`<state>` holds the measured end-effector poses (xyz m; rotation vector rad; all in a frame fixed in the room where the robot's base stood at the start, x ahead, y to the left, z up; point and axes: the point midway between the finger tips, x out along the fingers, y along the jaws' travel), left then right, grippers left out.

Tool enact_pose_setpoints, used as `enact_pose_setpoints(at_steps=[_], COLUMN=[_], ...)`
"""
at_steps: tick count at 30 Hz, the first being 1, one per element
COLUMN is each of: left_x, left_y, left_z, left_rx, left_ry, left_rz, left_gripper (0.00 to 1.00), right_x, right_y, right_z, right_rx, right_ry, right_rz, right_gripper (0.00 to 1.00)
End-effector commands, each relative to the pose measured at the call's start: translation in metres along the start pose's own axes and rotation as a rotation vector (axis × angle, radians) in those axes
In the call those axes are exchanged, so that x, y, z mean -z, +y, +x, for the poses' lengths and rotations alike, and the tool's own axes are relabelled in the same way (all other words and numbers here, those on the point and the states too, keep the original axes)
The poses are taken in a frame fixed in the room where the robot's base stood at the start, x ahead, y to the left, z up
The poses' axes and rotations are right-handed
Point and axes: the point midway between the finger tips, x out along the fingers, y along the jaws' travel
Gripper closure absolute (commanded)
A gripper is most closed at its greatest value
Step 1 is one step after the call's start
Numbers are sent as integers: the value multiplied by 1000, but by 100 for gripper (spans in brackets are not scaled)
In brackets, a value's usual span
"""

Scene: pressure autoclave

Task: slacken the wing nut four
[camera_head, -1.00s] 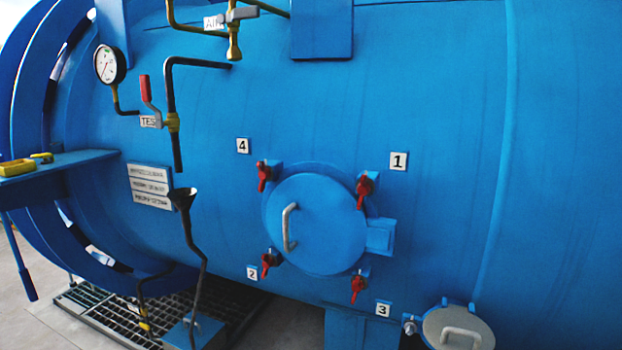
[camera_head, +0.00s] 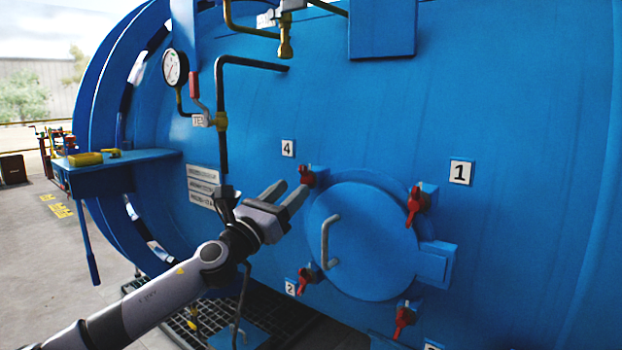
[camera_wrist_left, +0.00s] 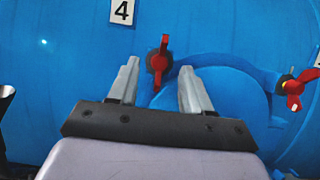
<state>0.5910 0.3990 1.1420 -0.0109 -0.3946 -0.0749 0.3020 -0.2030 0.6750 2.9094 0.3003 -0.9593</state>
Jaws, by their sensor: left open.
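The red wing nut four (camera_head: 307,177) sits at the upper left of the round blue hatch (camera_head: 362,240), below the label 4 (camera_head: 288,148). My left gripper (camera_head: 291,190) is open, with its fingertips close to this wing nut in the head view. In the left wrist view the wing nut (camera_wrist_left: 159,60) stands upright between and just beyond the two open fingers (camera_wrist_left: 158,78). I cannot tell whether a finger touches it. My right gripper is in neither view.
Red wing nuts one (camera_head: 416,205), two (camera_head: 306,279) and three (camera_head: 403,320) surround the hatch, which has a grey handle (camera_head: 326,241). Pipes and a red-handled test valve (camera_head: 221,121) are above left. A blue shelf (camera_head: 118,170) juts out at left.

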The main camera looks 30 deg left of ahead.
Motion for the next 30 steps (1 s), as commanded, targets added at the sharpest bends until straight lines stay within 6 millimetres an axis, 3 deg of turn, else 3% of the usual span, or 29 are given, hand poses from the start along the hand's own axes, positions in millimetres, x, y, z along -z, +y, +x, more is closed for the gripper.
enact_pose_setpoints(at_steps=[12, 25, 27, 30], left_x=[-1, 1, 1, 1], left_y=[-1, -1, -1, -1], left_z=[48, 54, 54, 54], left_rx=[0, 2, 1, 1], left_ry=[0, 1, 1, 1], left_rz=[-5, -5, -5, -5], left_gripper=[51, 51, 74, 100], right_x=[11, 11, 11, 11], right_y=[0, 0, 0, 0], right_z=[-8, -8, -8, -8], right_rx=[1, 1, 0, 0], right_ry=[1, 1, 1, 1], right_rz=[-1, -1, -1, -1], right_gripper=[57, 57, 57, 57])
